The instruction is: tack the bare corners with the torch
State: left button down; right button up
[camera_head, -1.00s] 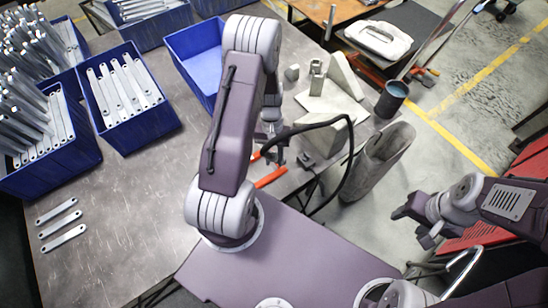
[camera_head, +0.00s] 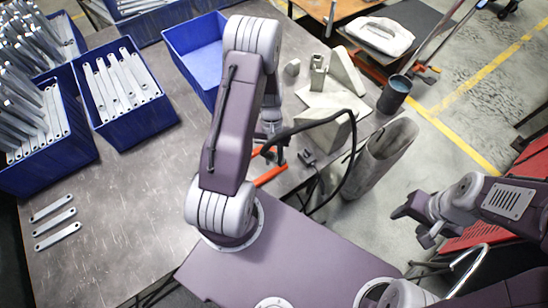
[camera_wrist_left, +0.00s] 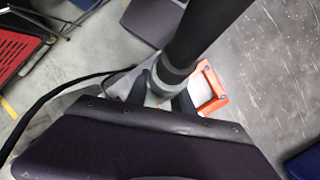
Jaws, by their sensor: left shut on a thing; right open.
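My left gripper (camera_head: 274,152) is low over the right part of the grey table, partly behind its own arm in the head view. In the left wrist view it is shut on the torch (camera_wrist_left: 176,70), a dark cylinder with a grey-green collar. A black cable (camera_head: 350,125) loops right from it. An orange frame-like piece (camera_wrist_left: 218,92) lies beyond the torch, around a pale piece. Grey metal pieces, with an upright triangular plate (camera_head: 345,72) and a flat plate (camera_head: 312,97), stand close by. Torch tip and bare corners cannot be made out. My right gripper (camera_head: 416,222) is open, off the table.
Blue bins (camera_head: 125,125) with metal strips stand on the left. An empty blue bin (camera_head: 205,62) stands behind my left arm. Three loose strips (camera_head: 55,222) lie front left. A dark cup (camera_head: 393,95) and a grey cylinder (camera_head: 380,160) stand to the right. The table's left middle is clear.

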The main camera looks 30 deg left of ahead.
pick_arm(q)
jog(key=shift+f, duration=0.35)
jog(key=shift+s, duration=0.1)
dwell(1.9)
notch_tip(320, 180, up, 6)
jog(key=p, duration=0.5)
jog(key=shift+r, duration=0.1)
